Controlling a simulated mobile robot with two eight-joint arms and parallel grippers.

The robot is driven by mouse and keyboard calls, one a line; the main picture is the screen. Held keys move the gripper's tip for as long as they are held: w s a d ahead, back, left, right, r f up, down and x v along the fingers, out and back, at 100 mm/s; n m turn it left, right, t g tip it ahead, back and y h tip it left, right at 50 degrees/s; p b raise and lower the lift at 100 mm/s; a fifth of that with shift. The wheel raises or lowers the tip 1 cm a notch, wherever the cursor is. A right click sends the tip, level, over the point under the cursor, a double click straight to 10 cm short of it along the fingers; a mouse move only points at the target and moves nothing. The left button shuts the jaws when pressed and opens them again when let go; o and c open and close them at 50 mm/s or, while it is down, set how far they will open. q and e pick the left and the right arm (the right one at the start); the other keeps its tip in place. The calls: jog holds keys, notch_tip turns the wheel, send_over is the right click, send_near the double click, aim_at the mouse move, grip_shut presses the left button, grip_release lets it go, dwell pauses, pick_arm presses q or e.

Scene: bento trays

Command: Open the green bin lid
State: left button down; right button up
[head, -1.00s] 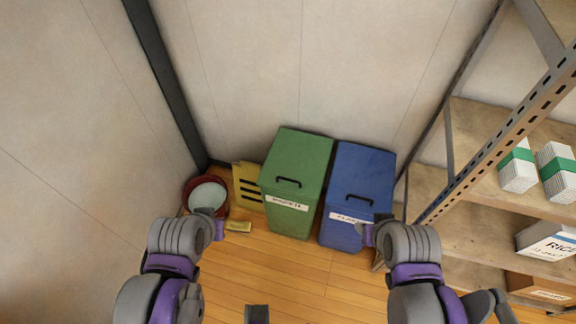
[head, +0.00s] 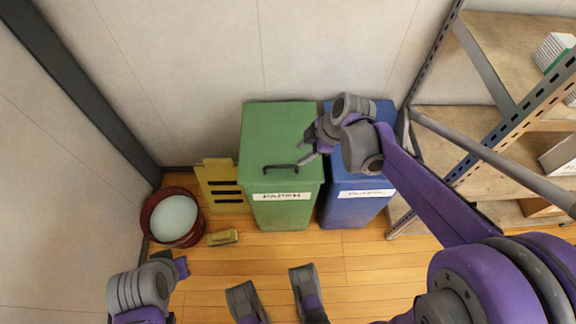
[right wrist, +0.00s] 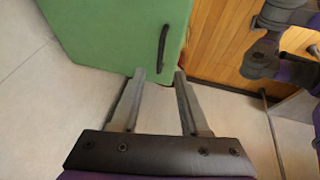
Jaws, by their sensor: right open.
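The green bin (head: 281,209) stands against the back wall with its green lid (head: 277,128) shut. A black handle (head: 281,168) lies across the lid's front part. My right gripper (head: 305,148) is open and empty, above the lid's right side and close to the handle's right end. In the right wrist view, the open fingers (right wrist: 159,75) point at the lid (right wrist: 115,30), and the handle (right wrist: 163,48) is just beyond them, apart. My left gripper (head: 272,280) is open and empty at the bottom of the head view, far from the bin.
A blue bin (head: 352,210) stands right of the green bin, partly hidden by my right arm. A shelf (head: 480,210) stands at right. At left are a yellow board (head: 220,180), a small brush (head: 222,238) and a red bucket (head: 153,232). The wooden floor in front is clear.

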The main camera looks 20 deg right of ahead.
aim_at(286, 166)
jog(key=b+x, duration=0.3)
jog(key=x, duration=0.6)
jog(key=shift+a+f, duration=0.1)
jog(key=shift+f, duration=0.3)
grip_shut()
dwell(0.9)
